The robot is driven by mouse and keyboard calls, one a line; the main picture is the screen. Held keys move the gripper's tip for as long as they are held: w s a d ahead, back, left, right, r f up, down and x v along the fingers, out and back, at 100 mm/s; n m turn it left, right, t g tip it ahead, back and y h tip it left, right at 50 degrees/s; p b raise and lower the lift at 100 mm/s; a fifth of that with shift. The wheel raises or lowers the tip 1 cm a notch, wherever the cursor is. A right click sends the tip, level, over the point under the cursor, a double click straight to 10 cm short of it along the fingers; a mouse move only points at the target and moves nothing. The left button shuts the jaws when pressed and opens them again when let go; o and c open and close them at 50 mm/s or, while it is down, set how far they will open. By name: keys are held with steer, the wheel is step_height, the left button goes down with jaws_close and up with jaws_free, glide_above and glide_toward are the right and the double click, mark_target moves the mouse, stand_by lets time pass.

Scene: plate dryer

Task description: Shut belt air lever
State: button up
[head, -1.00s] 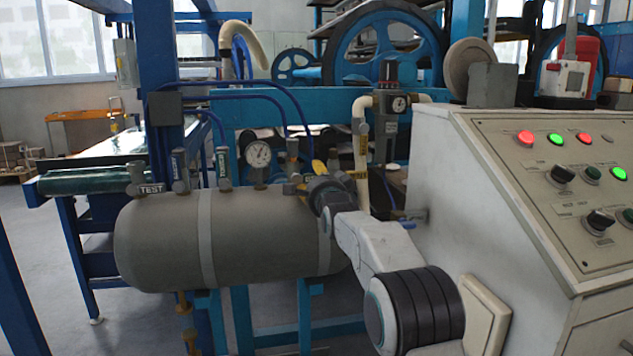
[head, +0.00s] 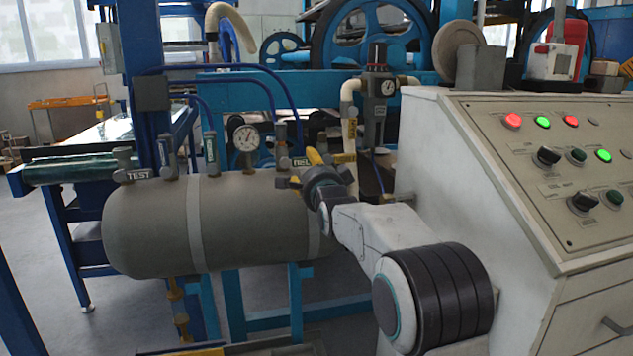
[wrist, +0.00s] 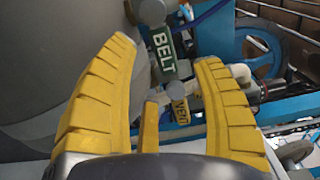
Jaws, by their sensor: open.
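In the wrist view, a green tag reading BELT (wrist: 163,52) hangs from a grey fitting (wrist: 150,12) beside the tank. My gripper (wrist: 165,50) is open, with its two yellow fingers on either side of the tag's lower end in the picture. A thin yellow piece (wrist: 150,125), perhaps a lever, and a yellow VENT tag (wrist: 180,110) show between the fingers. I cannot tell whether anything touches. In the head view, my gripper (head: 312,162) is at the right end of the grey tank (head: 250,222) and hides part of the fittings there.
The tank top carries a TEST tag (head: 139,175), a pressure gauge (head: 246,138) and several upright valves. A white control console (head: 430,150) stands close on the right of my arm. Blue hoses (head: 262,80) arch above the tank. A blue wheel machine (head: 365,40) stands behind.

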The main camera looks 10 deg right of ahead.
steer(key=s, duration=0.6)
steer(key=shift+s, duration=0.3)
steer(key=shift+r, duration=0.1)
steer(key=s+r+n+g+p, duration=0.4)
steer(key=s+n+g+p, duration=0.1)
steer(key=s+p, duration=0.7)
steer(key=s+r+n+g+p, duration=0.4)
steer(key=s+n+p, duration=0.3)
steer(key=s+p, duration=0.5)
steer(key=s+r+n+g+p, duration=0.5)
steer(key=s+p, duration=0.7)
steer(key=s, duration=0.6)
steer(key=shift+a+n+g, duration=0.3)
steer(key=shift+a+n, duration=0.05)
steer(key=shift+n, duration=0.25)
steer(key=shift+r, duration=0.1)
